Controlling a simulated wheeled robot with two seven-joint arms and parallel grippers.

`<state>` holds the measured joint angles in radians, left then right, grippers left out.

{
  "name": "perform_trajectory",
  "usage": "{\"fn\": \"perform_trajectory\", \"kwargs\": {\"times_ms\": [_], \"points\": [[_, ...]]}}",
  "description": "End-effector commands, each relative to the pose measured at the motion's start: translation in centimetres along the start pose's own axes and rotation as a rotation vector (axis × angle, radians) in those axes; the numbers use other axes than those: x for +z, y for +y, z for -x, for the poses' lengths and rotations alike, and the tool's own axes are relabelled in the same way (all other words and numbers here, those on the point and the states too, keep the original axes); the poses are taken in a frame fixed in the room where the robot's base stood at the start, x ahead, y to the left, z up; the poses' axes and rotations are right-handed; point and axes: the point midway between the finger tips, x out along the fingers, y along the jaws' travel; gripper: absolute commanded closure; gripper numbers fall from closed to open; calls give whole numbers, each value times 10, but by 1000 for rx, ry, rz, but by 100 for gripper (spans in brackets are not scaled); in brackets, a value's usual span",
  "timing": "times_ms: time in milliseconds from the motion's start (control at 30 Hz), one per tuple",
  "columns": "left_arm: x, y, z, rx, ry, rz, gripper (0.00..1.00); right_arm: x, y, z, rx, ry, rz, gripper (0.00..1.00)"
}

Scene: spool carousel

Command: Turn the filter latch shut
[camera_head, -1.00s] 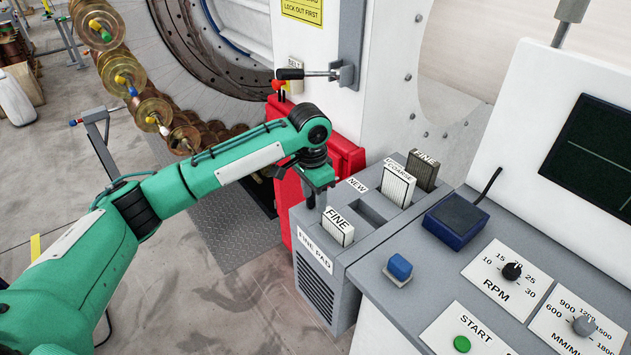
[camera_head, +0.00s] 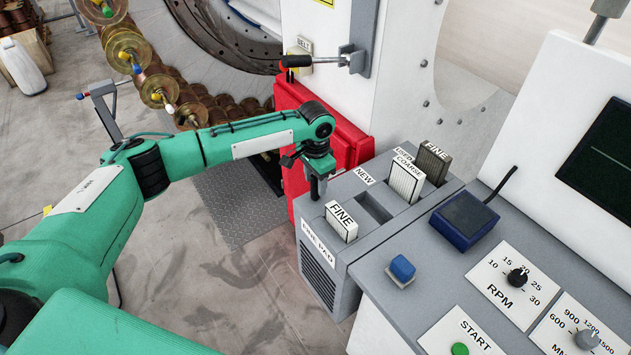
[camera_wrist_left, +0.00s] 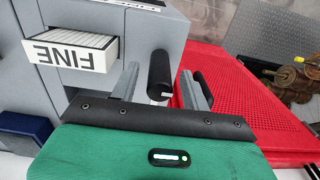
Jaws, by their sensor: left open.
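A black cylindrical handle (camera_wrist_left: 159,72) with a pale metal stem shows in the left wrist view, beside the grey filter box (camera_wrist_left: 190,20). It looks like the filter latch. My left gripper (camera_wrist_left: 162,85) is open, with one finger on each side of the handle; I cannot tell whether either finger touches it. In the head view my left gripper (camera_head: 316,182) points down at the left edge of the grey filter box (camera_head: 325,262), and mostly hides the handle. My right gripper is not in view.
A pad marked FINE (camera_head: 341,222) stands in the box close to my gripper. An empty slot and more pads (camera_head: 406,180) lie to its right. A red cabinet (camera_head: 345,140) is just behind. A black-handled lever (camera_head: 298,61) is above. A console with knobs (camera_head: 517,277) stands at right.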

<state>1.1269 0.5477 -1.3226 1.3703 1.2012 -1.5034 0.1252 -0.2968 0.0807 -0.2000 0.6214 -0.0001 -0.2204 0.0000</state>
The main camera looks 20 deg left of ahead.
Motion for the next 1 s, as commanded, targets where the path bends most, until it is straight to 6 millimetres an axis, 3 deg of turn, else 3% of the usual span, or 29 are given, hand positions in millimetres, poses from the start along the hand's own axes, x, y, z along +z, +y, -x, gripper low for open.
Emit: {"fn": "perform_trajectory", "kwargs": {"times_ms": [133,533,800,1000], "points": [[0,0,-16,0,-1,1,53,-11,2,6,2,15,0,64],[0,0,-26,0,0,0,53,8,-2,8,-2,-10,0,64],[0,0,-26,0,0,0,100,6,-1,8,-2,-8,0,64],[0,-2,-26,1,1,-1,100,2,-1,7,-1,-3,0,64]]}}
